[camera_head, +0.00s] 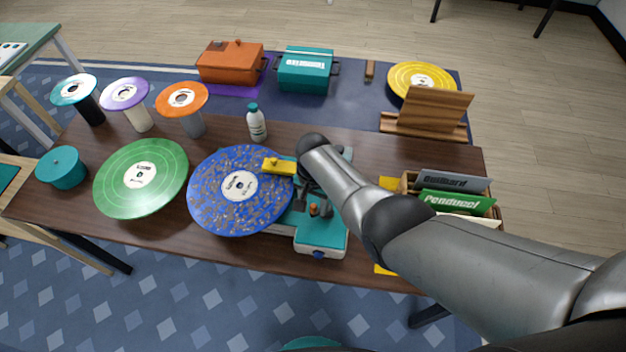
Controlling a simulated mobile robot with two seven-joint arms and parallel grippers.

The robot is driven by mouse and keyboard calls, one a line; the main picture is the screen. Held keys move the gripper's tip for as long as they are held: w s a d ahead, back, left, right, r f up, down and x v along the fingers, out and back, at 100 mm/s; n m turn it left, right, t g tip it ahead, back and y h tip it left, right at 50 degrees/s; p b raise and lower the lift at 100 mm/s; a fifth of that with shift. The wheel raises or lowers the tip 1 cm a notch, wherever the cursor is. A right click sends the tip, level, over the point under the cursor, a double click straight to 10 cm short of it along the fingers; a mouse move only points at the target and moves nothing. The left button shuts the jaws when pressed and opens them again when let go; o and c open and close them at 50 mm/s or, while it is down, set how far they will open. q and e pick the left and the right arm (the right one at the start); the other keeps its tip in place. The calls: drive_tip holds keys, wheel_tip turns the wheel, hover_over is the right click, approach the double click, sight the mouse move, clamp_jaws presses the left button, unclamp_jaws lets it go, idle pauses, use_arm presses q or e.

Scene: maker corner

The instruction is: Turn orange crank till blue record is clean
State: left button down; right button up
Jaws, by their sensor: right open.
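The blue record (238,190) lies flat on the left side of a teal and white machine (321,235). Brown-grey specks cover much of its blue surface, around a white label. A yellow block (278,166) rests over its upper right edge. A small orange knob (314,209), which looks like the crank's handle, stands on the machine. My right gripper (311,190) is open, just above and behind this knob, largely hidden by my own wrist. I cannot tell whether it touches the knob. My left gripper is out of view.
A green record (141,178) lies left of the blue one. A white bottle (256,123) stands behind. Records on stands, including an orange one (182,99), are at back left. A record crate (408,184) is at right, beneath my forearm. Bare tabletop lies at front left.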

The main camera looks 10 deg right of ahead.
wheel_tip(320, 180, up, 14)
drive_tip(key=p, duration=0.5)
idle(1.1)
